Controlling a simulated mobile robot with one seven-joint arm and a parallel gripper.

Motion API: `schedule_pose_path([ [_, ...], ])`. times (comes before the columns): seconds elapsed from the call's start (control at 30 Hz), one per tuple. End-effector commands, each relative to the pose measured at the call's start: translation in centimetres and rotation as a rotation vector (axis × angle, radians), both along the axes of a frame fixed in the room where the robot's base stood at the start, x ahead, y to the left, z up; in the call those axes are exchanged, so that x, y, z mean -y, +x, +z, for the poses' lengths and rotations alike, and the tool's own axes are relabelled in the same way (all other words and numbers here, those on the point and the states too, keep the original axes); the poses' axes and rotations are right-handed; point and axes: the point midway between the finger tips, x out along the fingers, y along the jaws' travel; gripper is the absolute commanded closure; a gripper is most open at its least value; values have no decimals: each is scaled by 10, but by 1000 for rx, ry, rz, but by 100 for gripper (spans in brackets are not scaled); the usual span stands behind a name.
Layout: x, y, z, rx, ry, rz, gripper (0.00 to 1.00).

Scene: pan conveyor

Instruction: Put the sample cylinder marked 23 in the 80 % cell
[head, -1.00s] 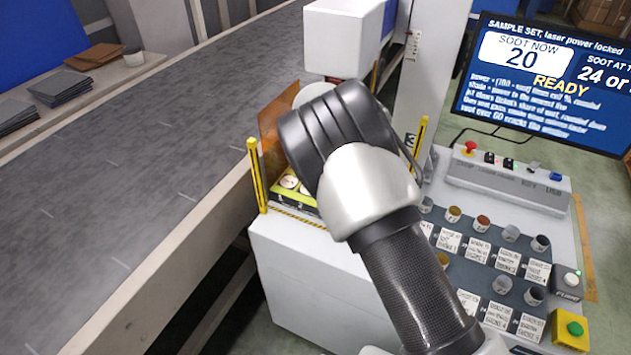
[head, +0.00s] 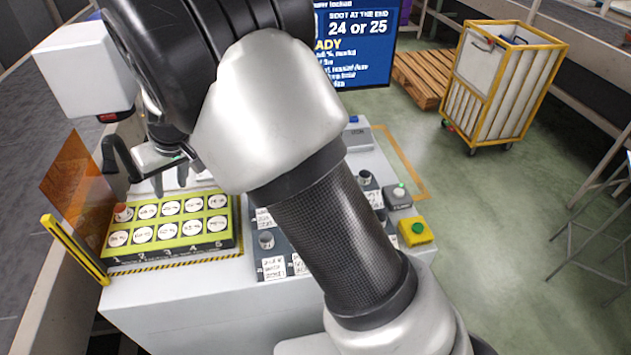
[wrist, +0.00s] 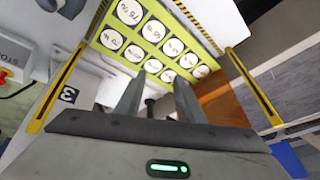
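The yellow-green tray (head: 118,257) sits on the white stand, with round white labelled cells in two rows. The labels are too small to read surely in the head view, so I cannot pick out the 80 % cell. My gripper (head: 170,180) hangs just behind the tray's back edge, partly hidden by my arm. In the wrist view its fingers (wrist: 157,100) are apart, pointing toward the tray (wrist: 205,45). A small dark thing shows between them, not clearly gripped. No cylinder marked 23 is readable.
A grey rack (head: 297,243) with cylinders and cards is right of the tray, partly behind my arm. An orange panel (head: 80,175) and yellow post (head: 75,250) stand left of the tray. A white box-shaped head (head: 85,70) is near my arm. The screen (head: 360,45) is behind.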

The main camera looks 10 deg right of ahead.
Motion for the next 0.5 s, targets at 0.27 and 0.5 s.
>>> schedule_pose_path([
  [0.27,161,-66,134,-9,80,-229,65],
  [0.5,270,-169,177,50,30,-417,65],
])
